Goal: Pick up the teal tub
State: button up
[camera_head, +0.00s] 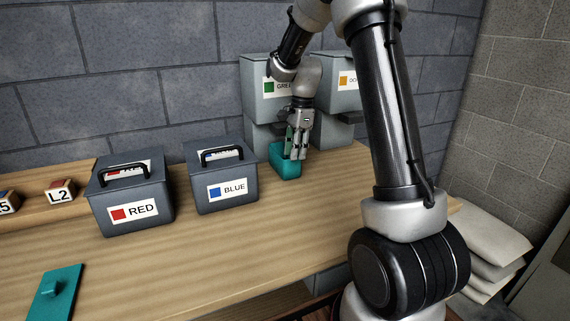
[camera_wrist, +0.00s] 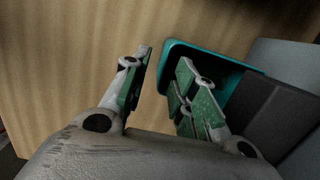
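The teal tub (camera_head: 285,170) stands on the wooden bench, just right of the blue-labelled box. In the wrist view its teal rim (camera_wrist: 205,50) and dark hollow show at the upper right. My gripper (camera_head: 295,153) is at the tub, fingers pointing down. In the wrist view my gripper (camera_wrist: 162,68) is open, with a clear gap between the fingers. The left finger is over bare wood outside the tub; the right finger overlaps the tub's opening. The tub's near wall is partly hidden behind the right finger, and I cannot tell whether either finger touches it.
The blue-labelled box (camera_head: 227,190) and red-labelled box (camera_head: 131,208) stand left of the tub. Grey bins labelled green (camera_head: 258,98) and orange (camera_head: 345,92) are behind it. A teal panel with a knob (camera_head: 48,297) lies front left. The bench (camera_head: 230,255) in front is clear.

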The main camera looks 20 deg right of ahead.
send_over(293, 178)
notch_tip(293, 178, down, 5)
jog(key=shift+w+f, duration=0.1)
jog(key=shift+f, duration=0.1)
grip_shut()
